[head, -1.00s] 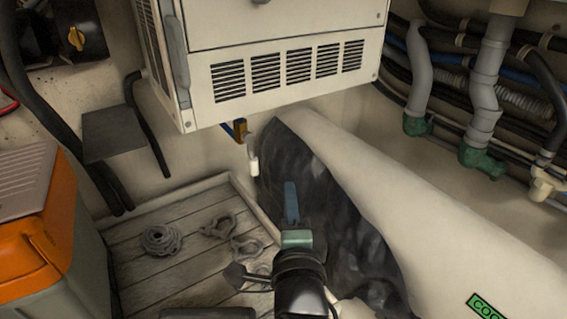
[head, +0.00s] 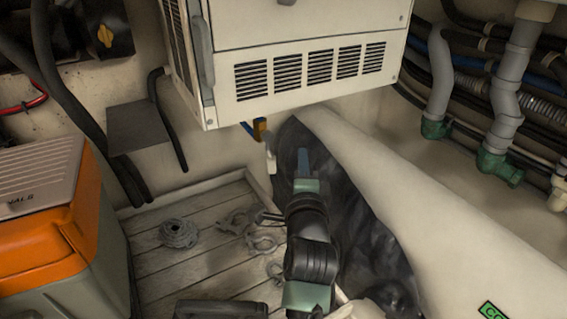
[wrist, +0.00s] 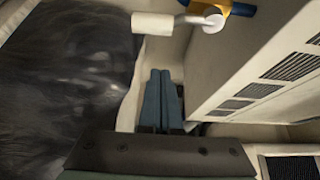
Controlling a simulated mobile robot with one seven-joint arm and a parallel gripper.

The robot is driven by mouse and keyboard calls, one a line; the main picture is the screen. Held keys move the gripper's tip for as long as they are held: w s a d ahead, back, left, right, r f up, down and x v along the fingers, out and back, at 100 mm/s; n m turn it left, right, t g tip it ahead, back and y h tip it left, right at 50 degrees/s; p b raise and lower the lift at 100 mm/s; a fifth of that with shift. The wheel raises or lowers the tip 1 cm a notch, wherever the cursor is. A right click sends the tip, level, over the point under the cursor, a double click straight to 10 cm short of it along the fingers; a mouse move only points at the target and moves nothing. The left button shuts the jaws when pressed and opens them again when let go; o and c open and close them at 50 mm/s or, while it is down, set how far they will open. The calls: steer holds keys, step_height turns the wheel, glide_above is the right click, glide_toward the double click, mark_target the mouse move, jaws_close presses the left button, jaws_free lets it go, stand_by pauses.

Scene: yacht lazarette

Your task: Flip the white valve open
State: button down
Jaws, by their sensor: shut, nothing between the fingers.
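The white valve handle (head: 271,163) hangs down below a white louvred cabinet, under a brass-coloured valve body (head: 260,129) with a blue part beside it. In the wrist view the white handle (wrist: 152,22) is a short sleeve at the top, joined by a metal lever to a round pivot and the yellow valve body (wrist: 222,7). My gripper (head: 304,152) has blue-grey fingers and is shut and empty. In the head view its tips are just right of the handle. In the wrist view the closed fingers (wrist: 160,76) are below the handle, apart from it.
The white cabinet (head: 305,75) overhangs close to the valve. A dark rumpled surface (head: 345,205) and a pale sloping duct (head: 420,210) lie right. An orange-and-grey box (head: 45,235) stands left. Shackles and rope (head: 179,233) lie on the plank floor.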

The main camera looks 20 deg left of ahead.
steer(key=shift+s+a+p, duration=0.6)
steer(key=shift+s+a, duration=0.8)
steer(key=shift+a, duration=0.05)
steer(key=shift+w, duration=0.1)
steer(key=shift+m+p, duration=0.3)
steer(key=shift+p, duration=0.05)
steer(key=shift+s+a, duration=0.1)
steer(key=shift+s, duration=0.15)
